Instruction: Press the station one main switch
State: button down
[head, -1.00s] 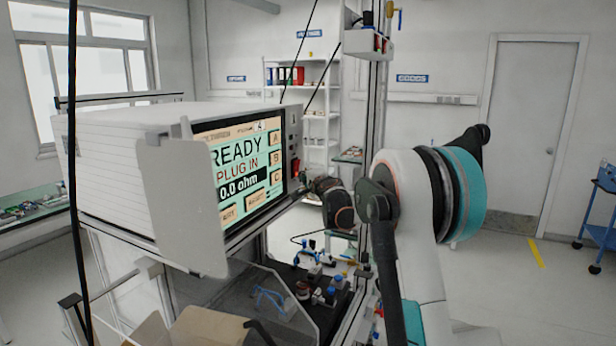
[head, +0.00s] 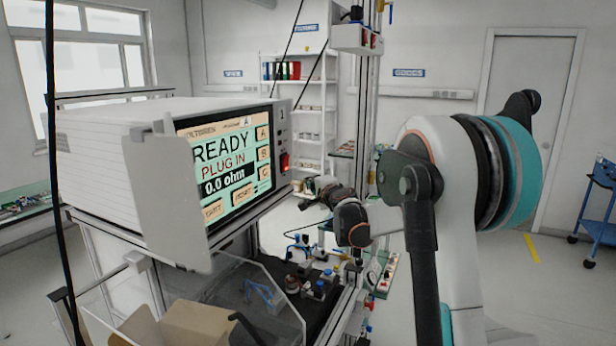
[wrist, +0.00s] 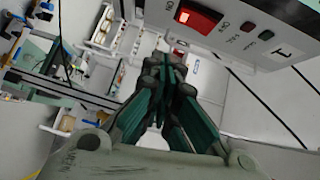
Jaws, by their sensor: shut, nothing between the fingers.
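The station one tester (head: 110,150) is a white box with a lit screen reading READY, PLUG IN, 0.0 ohm. Its main switch (head: 285,162) is a red rocker on the narrow panel right of the screen, under a "1" label. In the wrist view the red switch (wrist: 198,16) shows lit, with ON and OFF marks beside it. My gripper (head: 306,194) is to the right of and below the switch, apart from it in the head view. In the wrist view my gripper (wrist: 172,65) has its fingers together and empty, pointing toward the panel just below the switch.
A fixture with small blue and black parts (head: 312,280) sits below my arm. A vertical frame post (head: 364,120) stands close behind my gripper. A shelf (head: 312,110) is at the back, and a blue cart (head: 600,205) stands far right.

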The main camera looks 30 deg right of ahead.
jog(key=s, duration=0.2)
jog(key=shift+s+a+f, duration=0.15)
jog(key=shift+s+a, duration=0.25)
